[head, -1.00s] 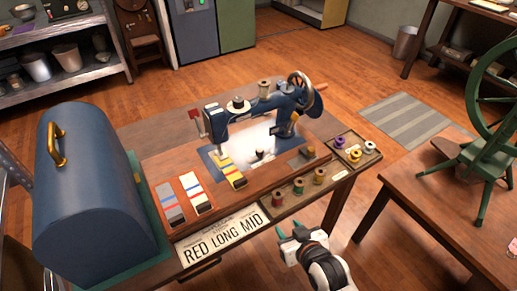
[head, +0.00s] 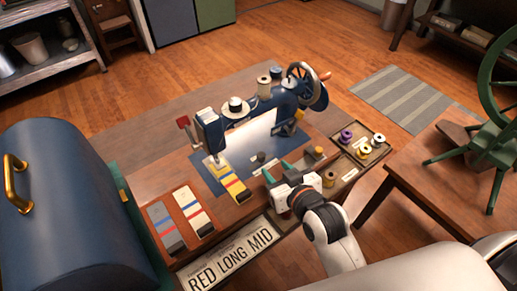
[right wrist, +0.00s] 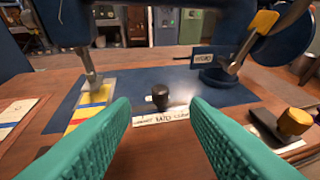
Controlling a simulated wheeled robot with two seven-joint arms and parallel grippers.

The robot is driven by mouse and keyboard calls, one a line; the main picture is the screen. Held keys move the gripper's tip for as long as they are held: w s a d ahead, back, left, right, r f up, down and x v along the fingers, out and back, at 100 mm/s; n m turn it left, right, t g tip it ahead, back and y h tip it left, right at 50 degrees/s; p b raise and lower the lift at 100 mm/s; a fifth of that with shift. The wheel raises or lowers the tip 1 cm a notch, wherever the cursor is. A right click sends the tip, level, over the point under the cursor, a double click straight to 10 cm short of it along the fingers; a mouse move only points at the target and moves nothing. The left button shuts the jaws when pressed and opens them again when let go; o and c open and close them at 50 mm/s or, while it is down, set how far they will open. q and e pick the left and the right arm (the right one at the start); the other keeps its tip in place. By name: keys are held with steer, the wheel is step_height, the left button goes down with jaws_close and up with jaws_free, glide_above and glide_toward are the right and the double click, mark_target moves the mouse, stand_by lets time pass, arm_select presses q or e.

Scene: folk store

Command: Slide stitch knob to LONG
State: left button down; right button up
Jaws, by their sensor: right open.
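The sewing machine (head: 250,106) is dark blue and stands on a wooden table. In the right wrist view the black knob (right wrist: 160,98) sits centred ahead of the fingers, behind a white label strip (right wrist: 160,117) whose print I cannot read clearly. My right gripper (head: 278,171) is open, with green fingers pointing toward the knob, apart from it. A sign (head: 231,258) at the table's front reads RED LONG MID. My left gripper is not in view.
Striped fabric swatches (head: 165,226) lie left of the knob. A brass knob (right wrist: 294,122) stands to the right. A tray with thread spools (head: 363,152) is at the table's right edge. A blue case (head: 60,215) fills the left side. A second table (head: 425,190) stands right.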

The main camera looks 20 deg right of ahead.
mark_target(262, 155)
steer(key=x, duration=0.3)
steer(key=shift+w, duration=0.25)
steer(key=x, duration=0.5)
steer(key=shift+w+f+b, duration=0.15)
steer(key=shift+w+b, duration=0.1)
steer(key=shift+b, duration=0.05)
steer(key=shift+w+a+f, duration=0.15)
steer(key=shift+w+f, duration=0.05)
steer(key=shift+w, duration=0.25)
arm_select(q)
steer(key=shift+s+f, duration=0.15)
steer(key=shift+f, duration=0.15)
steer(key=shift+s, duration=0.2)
arm_select(e)
jaws_close()
